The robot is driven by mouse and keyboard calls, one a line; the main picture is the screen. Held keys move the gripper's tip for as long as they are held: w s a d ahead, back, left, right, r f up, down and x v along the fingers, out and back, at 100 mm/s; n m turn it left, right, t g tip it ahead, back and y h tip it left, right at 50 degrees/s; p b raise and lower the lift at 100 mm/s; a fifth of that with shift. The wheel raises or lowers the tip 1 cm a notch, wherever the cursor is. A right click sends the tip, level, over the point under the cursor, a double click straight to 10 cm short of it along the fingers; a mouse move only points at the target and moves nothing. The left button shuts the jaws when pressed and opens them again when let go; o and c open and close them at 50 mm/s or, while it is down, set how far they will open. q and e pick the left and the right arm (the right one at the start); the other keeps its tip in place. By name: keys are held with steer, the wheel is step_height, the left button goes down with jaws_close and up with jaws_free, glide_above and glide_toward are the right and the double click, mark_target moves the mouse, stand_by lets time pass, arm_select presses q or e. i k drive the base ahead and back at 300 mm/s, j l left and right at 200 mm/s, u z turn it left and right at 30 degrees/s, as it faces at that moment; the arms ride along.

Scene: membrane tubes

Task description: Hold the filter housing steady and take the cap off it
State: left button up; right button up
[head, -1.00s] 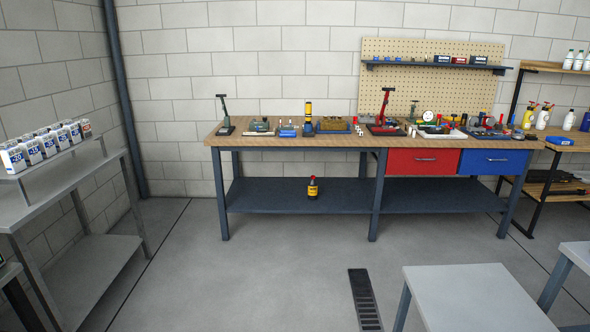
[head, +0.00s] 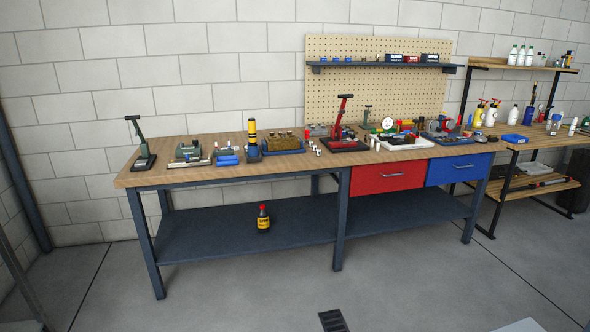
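I cannot tell for sure which thing is the filter housing. An upright dark blue-grey piece with a yellow, black-banded cylinder (head: 252,130) on top stands near the front edge of the wooden workbench (head: 165,176), left of its middle. It is too small to make out a separate cap. Beside it on the left lie small blue pieces (head: 228,160). Neither of my grippers is in view.
The floor before the bench (head: 220,300) is mostly clear.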

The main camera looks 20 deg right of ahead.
mark_target(552, 128)
steer(key=i+z, duration=0.15)
steer(key=i, duration=0.75)
steer(key=i+j+z, duration=0.15)
steer(key=i, duration=0.8)
